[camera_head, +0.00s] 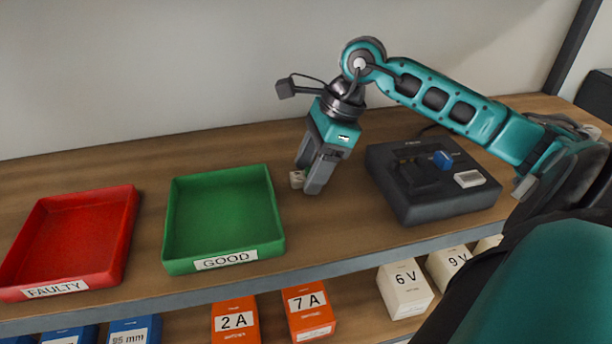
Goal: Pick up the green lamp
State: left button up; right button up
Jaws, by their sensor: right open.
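No green lamp can be made out in the head view. My right gripper (308,180) points down over the wooden shelf, between the green tray and the black device. It is open. A small whitish block (296,179) sits at its fingers, partly covered by them; I cannot tell whether they touch it or what it is. My left gripper is not in view.
A green tray (270,205) labelled GOOD and a red tray (128,215) labelled FAULTY look empty. A black device (400,205) bears a blue part (443,160) and a whitish block (469,179). Labelled boxes (307,310) stand on the shelf below.

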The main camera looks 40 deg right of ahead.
jog(key=shift+c, duration=0.3)
grip_shut()
